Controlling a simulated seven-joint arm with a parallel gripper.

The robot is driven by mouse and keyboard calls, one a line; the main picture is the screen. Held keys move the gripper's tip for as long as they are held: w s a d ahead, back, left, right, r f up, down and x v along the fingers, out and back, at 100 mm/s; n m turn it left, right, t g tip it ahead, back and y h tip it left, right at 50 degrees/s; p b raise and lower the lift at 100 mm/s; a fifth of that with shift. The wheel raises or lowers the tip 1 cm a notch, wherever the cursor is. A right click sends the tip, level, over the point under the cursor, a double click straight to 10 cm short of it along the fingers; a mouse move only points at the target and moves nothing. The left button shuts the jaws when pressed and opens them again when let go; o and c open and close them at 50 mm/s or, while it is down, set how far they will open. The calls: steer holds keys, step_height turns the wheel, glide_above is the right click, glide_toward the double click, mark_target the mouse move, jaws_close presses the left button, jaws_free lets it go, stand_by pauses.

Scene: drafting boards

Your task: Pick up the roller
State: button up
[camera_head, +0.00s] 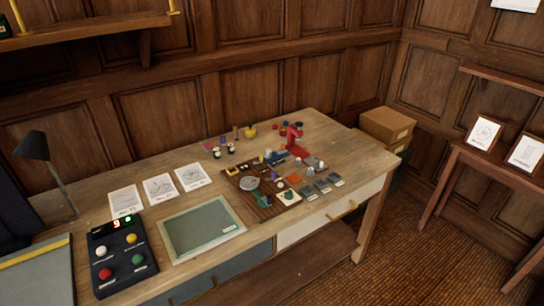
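My gripper is not in view. I cannot make out for sure which small item is the roller. Many small items crowd the right half of the wooden desk (90,232). A dark brown slatted board (238,190) there bears a grey rounded piece (249,183) and a green item (263,200). A pale square tile with a dark green knob-like piece (289,195) lies at its right. A red upright device (294,138) stands behind, near the desk's back right.
A green-topped panel (200,230) lies at the desk's front middle, with a button box (121,258) to its left. Paper sheets (159,188) lie behind them. A dark lamp (35,146) stands at far left. Cardboard boxes (387,124) are beyond the desk's right end.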

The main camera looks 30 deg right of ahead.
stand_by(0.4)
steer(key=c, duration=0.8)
